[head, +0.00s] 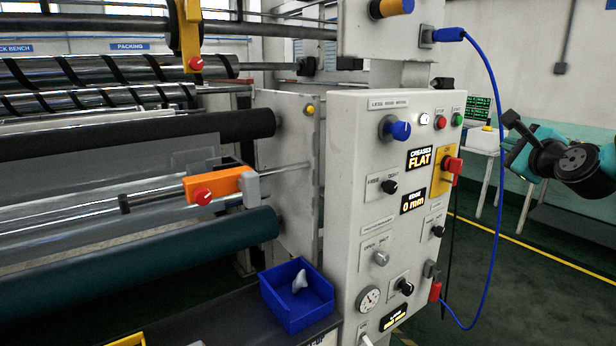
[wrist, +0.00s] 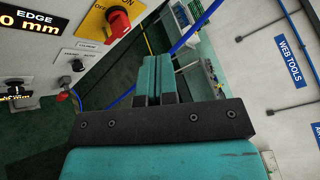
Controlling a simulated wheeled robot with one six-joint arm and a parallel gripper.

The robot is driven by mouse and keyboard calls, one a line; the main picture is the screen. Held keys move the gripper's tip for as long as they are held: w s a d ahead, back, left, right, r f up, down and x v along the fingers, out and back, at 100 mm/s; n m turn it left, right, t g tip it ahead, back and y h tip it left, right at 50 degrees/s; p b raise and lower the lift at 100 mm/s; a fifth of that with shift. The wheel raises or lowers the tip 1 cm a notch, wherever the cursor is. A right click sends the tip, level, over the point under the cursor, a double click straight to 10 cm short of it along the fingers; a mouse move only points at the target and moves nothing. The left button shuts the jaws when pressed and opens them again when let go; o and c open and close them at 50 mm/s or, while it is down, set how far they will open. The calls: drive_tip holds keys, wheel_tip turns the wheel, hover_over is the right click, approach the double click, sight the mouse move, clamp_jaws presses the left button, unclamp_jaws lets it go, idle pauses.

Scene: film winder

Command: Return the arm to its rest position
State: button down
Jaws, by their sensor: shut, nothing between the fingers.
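My gripper (head: 512,122) is at the right side of the head view, to the right of the control panel (head: 340,180) and apart from it. Part of my dark and teal arm shows behind it, cut off by the right edge. In the wrist view, the two teal fingers of my gripper (wrist: 158,78) are together, with nothing between them. The red switch knob (wrist: 118,20) on its yellow plate is at the upper left of that view, clear of the fingers.
A blue cable (head: 497,190) loops out from the panel towards my gripper. Winder rollers (head: 130,250) fill the left. A blue bin (head: 318,312) holds a whitish piece. A table with a monitor (head: 478,108) stands behind. Open floor (head: 530,290) lies at lower right.

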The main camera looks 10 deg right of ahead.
drive_tip(key=s+a+f+n+g+y, duration=0.2)
drive_tip(key=a+n+g+y, duration=0.15)
drive_tip(key=a+n, duration=0.7)
drive_tip(key=s+a+f+n+g+y, duration=0.25)
drive_tip(key=a+n+y, duration=0.25)
drive_tip(key=a, duration=1)
drive_tip(key=s+a+f+n+g, duration=0.3)
drive_tip(key=s+a+n+g, duration=0.2)
drive_tip(key=s, duration=0.6)
drive_tip(key=s+a+f+n+g, duration=0.3)
drive_tip(key=s+a+n+g, duration=0.2)
drive_tip(key=s+a+n, duration=0.4)
drive_tip(key=s+n, duration=0.1)
drive_tip(key=n, duration=0.1)
drive_tip(key=shift+s+n, duration=0.35)
drive_tip(key=shift+s, duration=0.05)
drive_tip(key=shift+d, duration=0.1)
